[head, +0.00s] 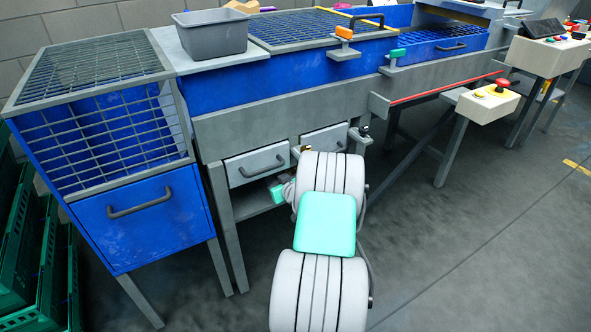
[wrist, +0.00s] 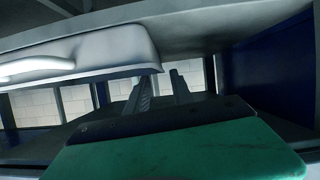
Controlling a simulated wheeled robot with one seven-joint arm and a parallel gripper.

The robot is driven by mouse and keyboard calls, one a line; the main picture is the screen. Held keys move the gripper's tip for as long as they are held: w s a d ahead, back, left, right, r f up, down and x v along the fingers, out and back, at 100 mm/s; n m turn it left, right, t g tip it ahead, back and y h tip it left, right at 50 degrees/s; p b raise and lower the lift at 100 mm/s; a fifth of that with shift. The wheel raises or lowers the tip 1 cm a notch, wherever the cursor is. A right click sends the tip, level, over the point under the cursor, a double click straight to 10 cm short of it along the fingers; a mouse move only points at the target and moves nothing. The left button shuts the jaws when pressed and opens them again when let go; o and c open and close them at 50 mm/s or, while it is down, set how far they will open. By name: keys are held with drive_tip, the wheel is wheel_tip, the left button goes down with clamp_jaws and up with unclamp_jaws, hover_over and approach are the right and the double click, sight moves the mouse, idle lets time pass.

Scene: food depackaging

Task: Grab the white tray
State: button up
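Two white trays with dark bar handles sit side by side like drawers under the blue machine in the head view, the left tray (head: 256,163) and the right tray (head: 326,138). In the wrist view a white tray (wrist: 118,50) with a pale handle (wrist: 35,65) fills the upper left; I cannot tell which of the two it is. My gripper (wrist: 163,88) has its two fingers apart with a gap between them. The left finger reaches close to the tray's lower right corner; contact is unclear. In the head view my own arm mostly hides the gripper.
A grey bin (head: 212,38) stands on the machine's top. A blue cabinet with a mesh cage (head: 105,120) is at left, beside stacked green crates (head: 22,240). A control box with a red button (head: 488,104) is at right.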

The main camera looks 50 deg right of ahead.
sight(269, 177)
drive_tip(key=b+x, duration=0.2)
drive_tip(key=x, duration=0.4)
drive_tip(key=shift+w+d+f, duration=0.15)
drive_tip(key=shift+w+f, duration=0.1)
drive_tip(key=shift+f, duration=0.1)
drive_tip(key=shift+w+d, duration=0.1)
drive_tip(key=shift+w, duration=0.1)
clamp_jaws()
drive_tip(key=shift+r, duration=0.15)
idle(0.6)
